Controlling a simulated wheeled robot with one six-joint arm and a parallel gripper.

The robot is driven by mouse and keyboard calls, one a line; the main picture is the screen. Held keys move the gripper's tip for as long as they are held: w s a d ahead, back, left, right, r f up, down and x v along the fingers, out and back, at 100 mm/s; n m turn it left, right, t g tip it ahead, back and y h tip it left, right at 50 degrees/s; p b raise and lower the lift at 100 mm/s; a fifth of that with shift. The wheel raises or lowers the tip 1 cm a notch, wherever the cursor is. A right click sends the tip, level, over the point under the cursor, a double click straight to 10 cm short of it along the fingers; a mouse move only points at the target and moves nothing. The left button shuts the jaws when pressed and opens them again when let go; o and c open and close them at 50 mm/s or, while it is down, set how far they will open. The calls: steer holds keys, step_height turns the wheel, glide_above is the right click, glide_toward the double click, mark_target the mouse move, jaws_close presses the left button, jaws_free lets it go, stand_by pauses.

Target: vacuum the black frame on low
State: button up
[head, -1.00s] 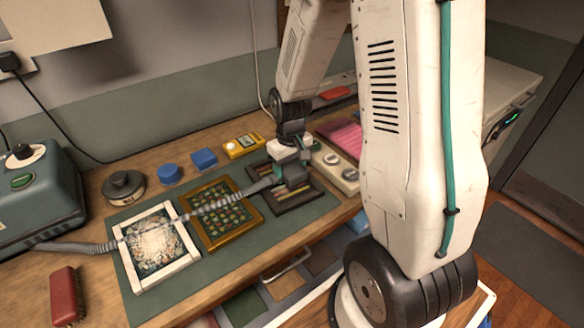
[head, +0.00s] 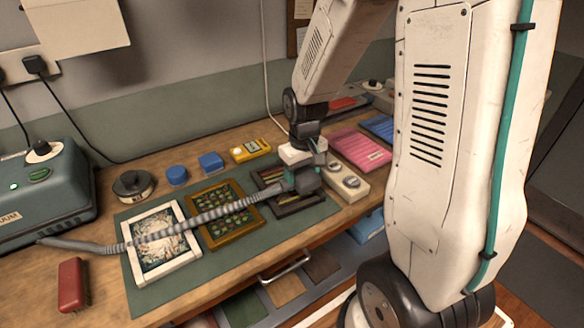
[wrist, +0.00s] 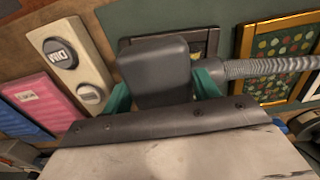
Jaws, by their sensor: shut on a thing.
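The black frame (head: 303,203) lies on the green mat (head: 225,262), the rightmost of three frames; part of it is hidden under my gripper. My gripper (head: 303,172) is shut on the dark grey vacuum nozzle (wrist: 155,72), over the black frame. In the wrist view the teal fingers sit on both sides of the nozzle, and the black frame's edge (wrist: 212,42) shows behind it. I cannot tell whether the nozzle touches the frame.
A white frame (head: 138,272) and a gold frame (head: 212,238) lie left of the black one. A cream box with two knobs (head: 347,186) stands close on its right, with a pink pack (head: 360,148) beyond. Blue pots, a yellow meter (head: 250,150) and a red object (head: 72,285) are around.

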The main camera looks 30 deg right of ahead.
mark_target(303, 172)
steer(key=shift+d+r, duration=0.1)
steer(key=shift+r, duration=1.95)
